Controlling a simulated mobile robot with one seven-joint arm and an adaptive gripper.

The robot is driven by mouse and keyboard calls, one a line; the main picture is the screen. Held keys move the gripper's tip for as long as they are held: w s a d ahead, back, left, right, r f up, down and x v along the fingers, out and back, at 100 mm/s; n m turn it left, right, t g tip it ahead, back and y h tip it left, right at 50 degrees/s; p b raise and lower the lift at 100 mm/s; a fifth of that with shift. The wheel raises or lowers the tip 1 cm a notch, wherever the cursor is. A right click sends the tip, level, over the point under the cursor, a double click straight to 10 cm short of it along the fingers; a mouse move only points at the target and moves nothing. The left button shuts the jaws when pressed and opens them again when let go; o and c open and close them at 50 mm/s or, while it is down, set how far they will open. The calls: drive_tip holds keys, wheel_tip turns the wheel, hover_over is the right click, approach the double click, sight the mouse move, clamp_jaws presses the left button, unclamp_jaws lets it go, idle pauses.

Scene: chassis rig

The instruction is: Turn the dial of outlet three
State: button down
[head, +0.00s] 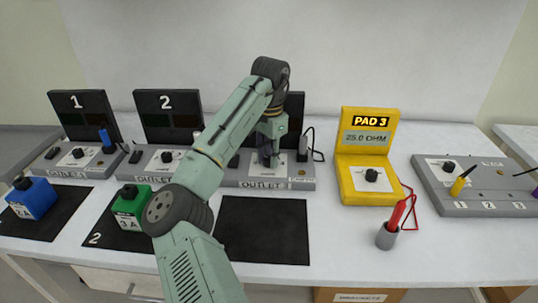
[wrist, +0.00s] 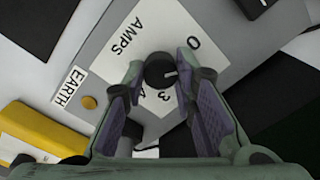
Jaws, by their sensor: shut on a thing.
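Outlet three's grey base (head: 303,184) stands third in the row on the bench, its upright black board mostly hidden behind my arm. In the wrist view its black round dial (wrist: 157,70) with a pale pointer line sits on a white AMPS label (wrist: 130,40), near the marks 0 and 3. My gripper (wrist: 163,74) is shut on the dial, one finger on each side. In the head view my gripper (head: 268,157) points down at this outlet and the dial itself is hidden.
Outlets one (head: 80,115) and two (head: 168,118) stand left. A blue block (head: 32,198) and a green 3 A block (head: 131,206) sit on black mats; the third mat (head: 265,230) is bare. A yellow PAD 3 meter (head: 368,160), red probe (head: 396,220) and grey panel (head: 480,188) stand right.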

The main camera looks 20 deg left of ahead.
drive_tip(key=n, duration=0.3)
drive_tip(key=shift+n, duration=0.3)
idle(0.3)
drive_tip(key=c, duration=1.3)
unclamp_jaws()
drive_tip(key=shift+r, duration=0.1)
wheel_tip(320, 180, up, 12)
drive_tip(key=shift+s+d, duration=0.1)
